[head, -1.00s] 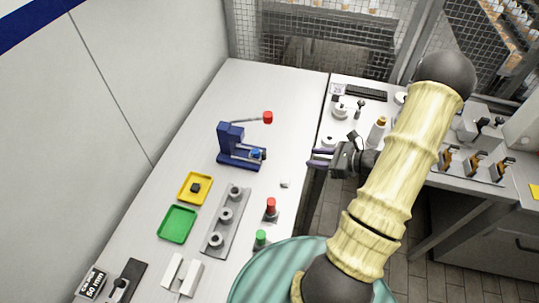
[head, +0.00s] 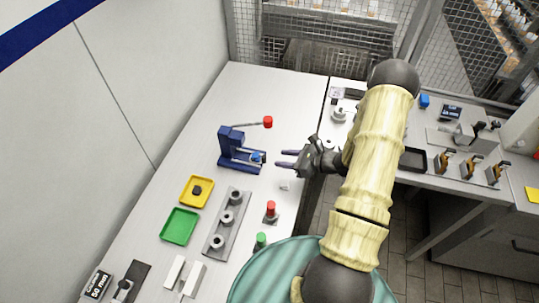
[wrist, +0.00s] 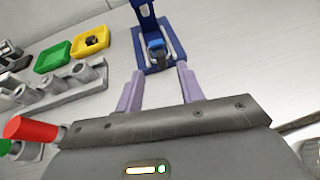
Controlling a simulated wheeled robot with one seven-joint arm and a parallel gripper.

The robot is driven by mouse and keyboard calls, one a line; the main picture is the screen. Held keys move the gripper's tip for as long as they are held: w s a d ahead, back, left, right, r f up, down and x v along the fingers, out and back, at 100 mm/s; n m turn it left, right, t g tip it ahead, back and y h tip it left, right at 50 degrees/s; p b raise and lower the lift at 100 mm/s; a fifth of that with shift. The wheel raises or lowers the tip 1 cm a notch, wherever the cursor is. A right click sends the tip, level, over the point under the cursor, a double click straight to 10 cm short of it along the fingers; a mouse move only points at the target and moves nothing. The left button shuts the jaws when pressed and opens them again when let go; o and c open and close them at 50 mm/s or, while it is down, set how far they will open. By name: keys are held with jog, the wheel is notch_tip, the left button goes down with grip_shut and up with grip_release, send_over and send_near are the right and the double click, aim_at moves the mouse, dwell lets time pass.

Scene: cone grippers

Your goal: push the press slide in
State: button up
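The blue press (head: 232,148) stands on the white table near its back, with a lever ending in a red knob (head: 268,122). Its slide (head: 256,157), with a bright blue part, sits low on the press base and faces my gripper. My gripper (head: 281,158) is to the right of the press, its fingers pointing at the slide and a short gap away. In the wrist view the two purple fingers (wrist: 157,80) are apart with nothing between them. The slide (wrist: 157,47) shows ahead, roughly centred between the fingertips. The press top is cut off in the wrist view.
A yellow tray (head: 182,191) with a dark part, a green tray (head: 165,228) and a grey fixture with several cylinders (head: 210,244) lie left. Red (head: 271,208) and green (head: 261,240) buttons stand near the front edge. A small white block (head: 285,185) lies below my gripper.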

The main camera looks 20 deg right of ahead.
aim_at(264, 157)
jog(key=p+x, duration=0.1)
jog(key=x, duration=0.5)
jog(key=shift+w+a+f, duration=0.15)
jog(key=shift+c, duration=0.5)
grip_shut()
